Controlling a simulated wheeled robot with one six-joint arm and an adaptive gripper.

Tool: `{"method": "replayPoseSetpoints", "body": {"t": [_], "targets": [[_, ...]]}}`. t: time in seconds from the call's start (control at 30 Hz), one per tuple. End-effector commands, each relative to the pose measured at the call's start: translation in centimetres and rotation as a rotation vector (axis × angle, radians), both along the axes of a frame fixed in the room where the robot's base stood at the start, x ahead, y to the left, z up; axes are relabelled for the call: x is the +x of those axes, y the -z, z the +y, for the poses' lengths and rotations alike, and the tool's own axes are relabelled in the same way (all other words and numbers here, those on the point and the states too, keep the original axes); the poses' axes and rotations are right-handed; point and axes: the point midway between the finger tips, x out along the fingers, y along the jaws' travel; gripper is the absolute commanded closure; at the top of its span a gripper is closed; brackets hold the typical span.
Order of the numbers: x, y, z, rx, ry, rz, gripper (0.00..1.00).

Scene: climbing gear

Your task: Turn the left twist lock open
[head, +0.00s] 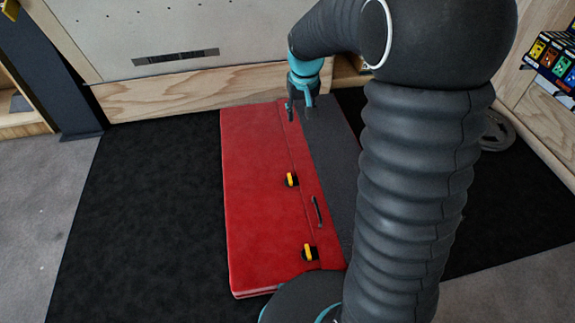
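A folded red crash pad (258,225) lies on the black floor mat, with a dark grey strip along its right side. One twist lock (292,180), a yellow knob on a black base, sits at the pad's middle. Another twist lock (309,252) of the same kind sits near its front end. The yellow knobs both lie roughly along the pad's length. My gripper (298,110) is over the far end of the pad, beyond both of these locks. Its fingers look apart, with nothing visible between them. Whatever is right under it is too small to make out.
A dark carry handle (317,212) is on the pad between the two locks. A wooden wall base (190,94) runs behind the pad. Coloured boxes (553,58) stand at the right. The black mat (150,220) is clear to the left. My arm covers much of the right side.

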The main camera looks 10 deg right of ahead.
Motion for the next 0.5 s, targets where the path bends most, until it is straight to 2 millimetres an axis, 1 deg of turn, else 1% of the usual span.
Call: {"method": "replayPoseSetpoints", "body": {"t": [0.03, 0.17, 0.2, 0.27, 0.37, 0.4, 0.47, 0.5], "targets": [[1.2, 1.7, 0.0, 0.0, 0.0, 0.018, 0.61], [4.0, 5.4, 0.0, 0.0, 0.0, 0.049, 0.61], [4.7, 6.6, 0.0, 0.0, 0.0, 0.06, 0.61], [5.8, 8.5, 0.0, 0.0, 0.0, 0.075, 0.61], [7.5, 11.9, 0.0, 0.0, 0.0, 0.1, 0.61], [8.1, 13.3, 0.0, 0.0, 0.001, 0.11, 0.61], [9.0, 15.4, 0.0, 0.0, 0.0, 0.125, 0.61], [9.5, 16.9, 0.0, 0.0, 0.0, 0.135, 0.61]]}}
